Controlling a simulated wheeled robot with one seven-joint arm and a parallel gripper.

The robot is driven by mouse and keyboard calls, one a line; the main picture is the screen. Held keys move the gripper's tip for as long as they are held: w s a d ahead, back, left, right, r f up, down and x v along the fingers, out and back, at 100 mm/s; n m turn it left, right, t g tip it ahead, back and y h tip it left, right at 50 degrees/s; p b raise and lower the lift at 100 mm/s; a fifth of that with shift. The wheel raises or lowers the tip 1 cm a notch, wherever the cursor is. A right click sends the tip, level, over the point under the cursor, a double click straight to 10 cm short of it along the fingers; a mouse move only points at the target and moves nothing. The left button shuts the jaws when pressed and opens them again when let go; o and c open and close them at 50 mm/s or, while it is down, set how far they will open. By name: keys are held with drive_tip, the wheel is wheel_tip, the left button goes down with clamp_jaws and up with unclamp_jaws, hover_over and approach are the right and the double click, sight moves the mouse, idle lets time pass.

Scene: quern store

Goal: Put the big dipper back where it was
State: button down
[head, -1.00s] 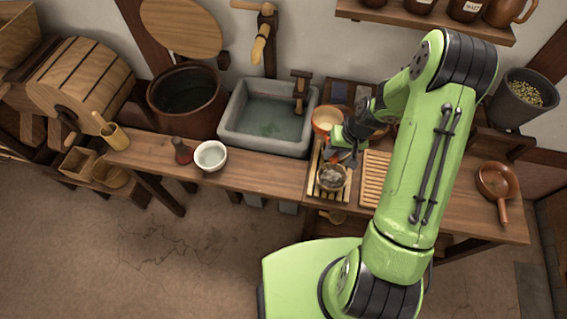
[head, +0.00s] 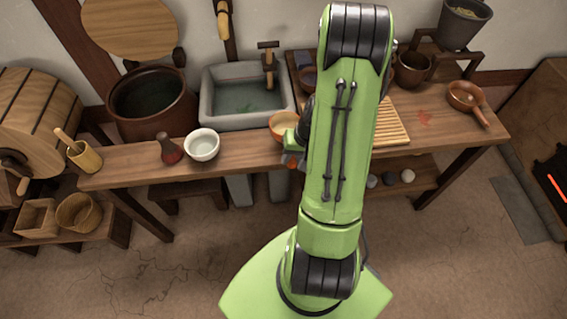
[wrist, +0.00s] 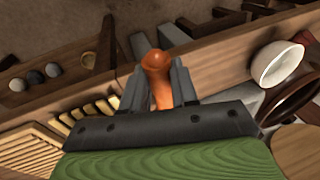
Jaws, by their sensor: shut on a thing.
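In the wrist view my gripper (wrist: 158,65) is shut on an orange-brown rounded handle (wrist: 157,82), which shows between its two fingers. The rest of the held thing is hidden. In the head view my gripper (head: 291,150) is mostly covered by my arm, near the bench's front edge right of the sink. An orange-brown bowl shape (head: 283,126) shows right behind it; I cannot tell whether it belongs to the held handle. A brown dipper or pan with a handle (head: 465,96) lies at the bench's right end.
A white bowl (head: 202,144) and a red-brown brush (head: 171,150) stand left on the bench, before the grey sink (head: 245,97). A slatted rack (head: 391,126) lies right of my arm. A glowing stove (head: 550,150) is far right.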

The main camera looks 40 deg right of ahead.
drive_tip(key=shift+a+f+b, duration=0.1)
drive_tip(key=shift+f+b, duration=0.5)
drive_tip(key=shift+f, duration=1.75)
drive_tip(key=c, duration=0.9)
unclamp_jaws()
drive_tip(key=shift+o, duration=0.2)
drive_tip(key=shift+r, duration=0.1)
